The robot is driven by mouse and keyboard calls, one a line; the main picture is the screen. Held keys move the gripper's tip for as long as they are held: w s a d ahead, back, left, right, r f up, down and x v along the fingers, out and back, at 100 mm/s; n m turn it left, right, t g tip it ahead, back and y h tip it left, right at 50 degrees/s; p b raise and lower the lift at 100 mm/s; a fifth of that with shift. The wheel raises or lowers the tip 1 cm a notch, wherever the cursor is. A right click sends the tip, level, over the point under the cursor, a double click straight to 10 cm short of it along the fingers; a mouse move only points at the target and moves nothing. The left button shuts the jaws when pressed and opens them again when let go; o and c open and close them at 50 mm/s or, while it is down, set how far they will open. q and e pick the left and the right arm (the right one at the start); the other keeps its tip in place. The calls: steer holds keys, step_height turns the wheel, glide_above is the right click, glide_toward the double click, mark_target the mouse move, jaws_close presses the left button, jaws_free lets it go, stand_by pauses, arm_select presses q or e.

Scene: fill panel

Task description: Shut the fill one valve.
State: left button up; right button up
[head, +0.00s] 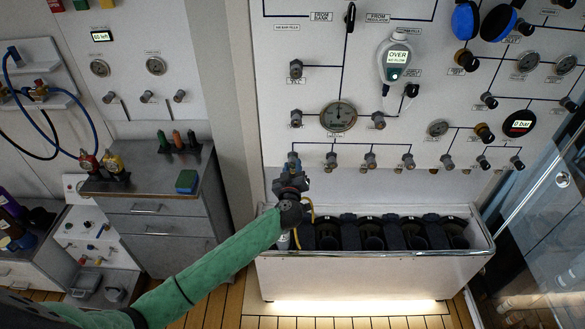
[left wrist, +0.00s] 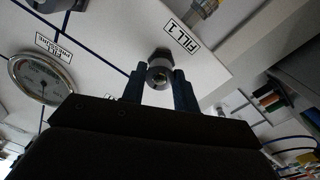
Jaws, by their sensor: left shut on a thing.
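The fill one valve (left wrist: 158,68) is a small dark round knob with a metallic centre, beside the "FILL 1" label (left wrist: 181,37) in the left wrist view. In the head view it is the leftmost knob (head: 294,159) of the panel's lower row, partly hidden by my left gripper (head: 291,172). That gripper's two dark fingers stand on either side of the knob and are shut on it. My green-sleeved left arm reaches up to it from the lower left. I cannot tell how far the valve is turned. My right gripper is not in view.
More valve knobs (head: 370,160) run to the right along the same row. A round gauge (head: 338,117) sits above. Below stands a white trough (head: 350,275) with several dark cylinder slots. A grey cabinet (head: 150,235) stands left, and a glass door (head: 545,210) is at right.

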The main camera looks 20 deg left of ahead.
arm_select(q)
steer(key=shift+f+m, duration=0.2)
steer(key=shift+m, duration=0.9)
steer(key=o, duration=1)
steer(key=shift+c, duration=0.2)
steer(key=shift+r, duration=0.1)
